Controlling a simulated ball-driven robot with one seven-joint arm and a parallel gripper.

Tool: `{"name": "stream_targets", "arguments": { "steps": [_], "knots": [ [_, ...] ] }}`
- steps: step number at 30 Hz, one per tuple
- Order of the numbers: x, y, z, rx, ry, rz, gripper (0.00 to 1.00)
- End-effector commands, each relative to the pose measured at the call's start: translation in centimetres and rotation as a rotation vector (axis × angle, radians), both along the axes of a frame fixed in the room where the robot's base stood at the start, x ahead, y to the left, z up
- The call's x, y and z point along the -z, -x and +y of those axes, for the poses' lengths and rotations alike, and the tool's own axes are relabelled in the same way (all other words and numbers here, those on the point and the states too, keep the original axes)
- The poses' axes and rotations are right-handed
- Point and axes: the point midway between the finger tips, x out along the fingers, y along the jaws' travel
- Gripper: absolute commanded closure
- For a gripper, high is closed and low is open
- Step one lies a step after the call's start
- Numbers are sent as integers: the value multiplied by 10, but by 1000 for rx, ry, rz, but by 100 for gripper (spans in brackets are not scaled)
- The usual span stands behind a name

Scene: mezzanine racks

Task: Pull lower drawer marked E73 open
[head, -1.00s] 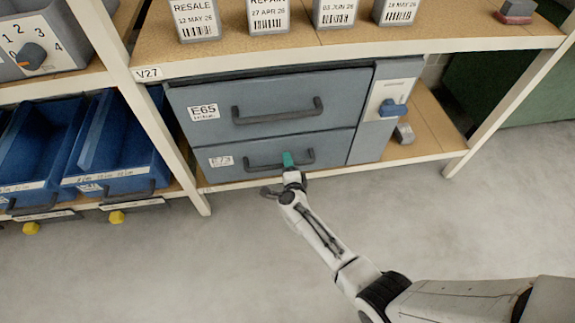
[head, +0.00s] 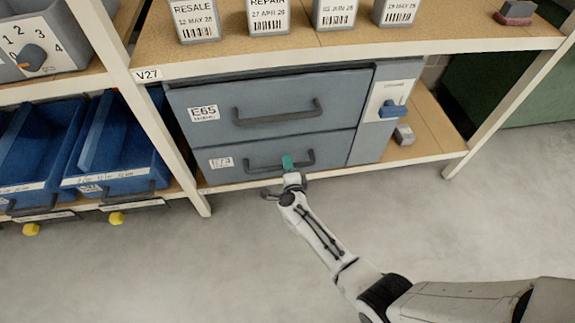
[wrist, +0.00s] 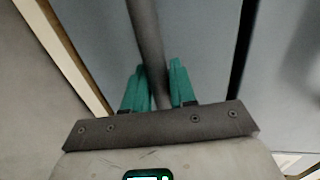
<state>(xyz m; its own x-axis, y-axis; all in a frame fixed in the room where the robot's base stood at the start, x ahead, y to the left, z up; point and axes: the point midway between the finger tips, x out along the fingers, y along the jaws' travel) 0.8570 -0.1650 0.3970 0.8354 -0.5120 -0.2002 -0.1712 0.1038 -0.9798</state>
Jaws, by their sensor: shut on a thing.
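The lower drawer marked E73 (head: 223,162) is a blue-grey front at the bottom of a cabinet on the lower shelf. It looks flush with the drawer above. Its dark bar handle (head: 262,169) runs across the front and also shows in the wrist view (wrist: 146,40). The fingers hide a small part of the handle.
The upper drawer marked E65 (head: 270,106) is closed above. A panel with a blue knob (head: 390,109) is to its right, and a small grey block (head: 404,135) lies on the shelf. Blue bins (head: 120,145) stand to the left, past a white post (head: 150,120). The floor in front is clear.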

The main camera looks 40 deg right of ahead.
Motion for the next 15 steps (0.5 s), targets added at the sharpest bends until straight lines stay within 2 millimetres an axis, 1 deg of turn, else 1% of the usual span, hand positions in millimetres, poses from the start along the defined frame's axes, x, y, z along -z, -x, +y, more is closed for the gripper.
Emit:
{"name": "stream_targets", "arguments": {
  "steps": [5, 8, 11, 15],
  "knots": [
    [-1, 16, 9, -2, -1, 4, 100],
    [-2, 32, 19, -4, 0, 6, 100],
    [-2, 52, 31, -5, 0, 7, 100],
    [-3, 85, 51, -5, 0, 7, 100]
  ]
}}
